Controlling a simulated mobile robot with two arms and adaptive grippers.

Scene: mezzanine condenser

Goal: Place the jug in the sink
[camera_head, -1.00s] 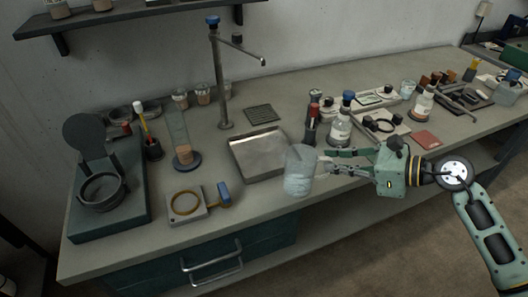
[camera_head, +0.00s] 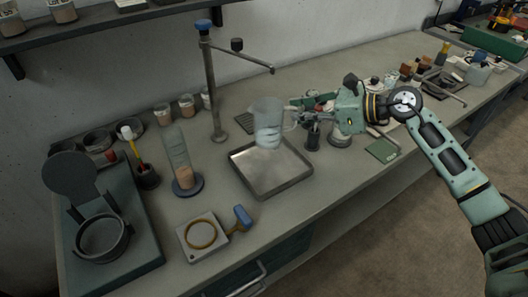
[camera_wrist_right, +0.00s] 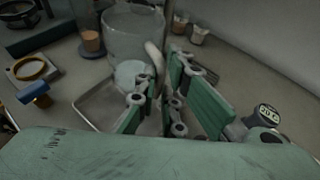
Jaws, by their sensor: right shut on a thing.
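A clear, pale jug (camera_head: 268,122) is held up above the back part of the shallow metal sink (camera_head: 270,178) set in the bench. My right gripper (camera_head: 297,115) is shut on the jug at its right side. In the right wrist view the jug (camera_wrist_right: 133,38) stands between and beyond the fingers, with its handle close to them. The sink (camera_wrist_right: 92,103) shows below the jug in that view. The jug looks upright and apart from the sink floor. My left gripper is not in view.
A clamp block with a ring (camera_head: 203,234) and a measuring cylinder (camera_head: 178,158) stand left of the sink. Bottles and tools crowd the bench to the right.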

